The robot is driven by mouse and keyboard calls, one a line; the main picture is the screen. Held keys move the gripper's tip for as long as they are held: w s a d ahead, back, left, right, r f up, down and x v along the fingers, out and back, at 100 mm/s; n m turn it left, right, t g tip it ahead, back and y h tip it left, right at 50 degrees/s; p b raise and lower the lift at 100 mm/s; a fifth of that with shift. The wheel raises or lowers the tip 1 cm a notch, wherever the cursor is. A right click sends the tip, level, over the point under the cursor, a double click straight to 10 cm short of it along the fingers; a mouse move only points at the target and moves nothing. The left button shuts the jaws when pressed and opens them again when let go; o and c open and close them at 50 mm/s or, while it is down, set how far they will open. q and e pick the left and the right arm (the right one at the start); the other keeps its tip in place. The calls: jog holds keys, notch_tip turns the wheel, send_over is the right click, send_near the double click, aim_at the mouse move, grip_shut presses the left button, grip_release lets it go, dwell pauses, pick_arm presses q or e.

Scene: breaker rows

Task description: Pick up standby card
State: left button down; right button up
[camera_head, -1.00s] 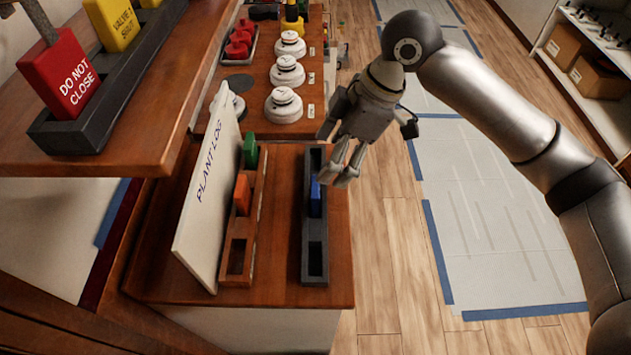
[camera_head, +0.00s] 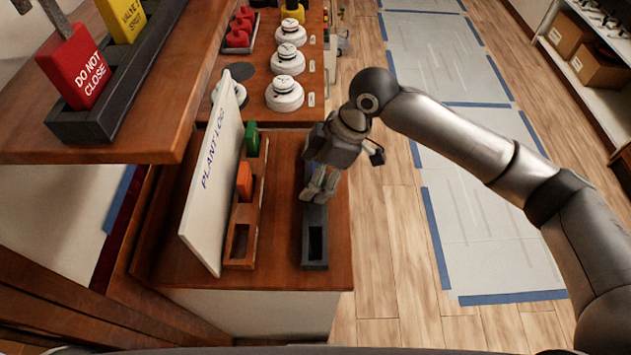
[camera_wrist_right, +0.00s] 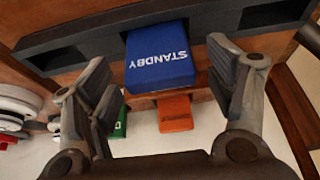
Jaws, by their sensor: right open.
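The blue standby card (camera_wrist_right: 160,57) stands in a slot of the dark rack (camera_wrist_right: 84,45), its word STANDBY upside down in the right wrist view. In the head view my right gripper hides nearly all of the card; the rack (camera_head: 315,250) shows below the fingers. My right gripper (camera_head: 318,190) is over the rack with its fingers pointing down. In the right wrist view its open fingers (camera_wrist_right: 165,85) are on either side of the card, with gaps showing and nothing held. My left gripper is not in view.
Beside the dark rack is a brown rack (camera_head: 238,245) with an orange card (camera_head: 244,182) and a green card (camera_head: 252,139). The white PLANT LOG board (camera_head: 210,185) leans at its left. White round devices (camera_head: 284,94) stand behind. Floor lies right of the counter.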

jog(key=c, duration=1.1)
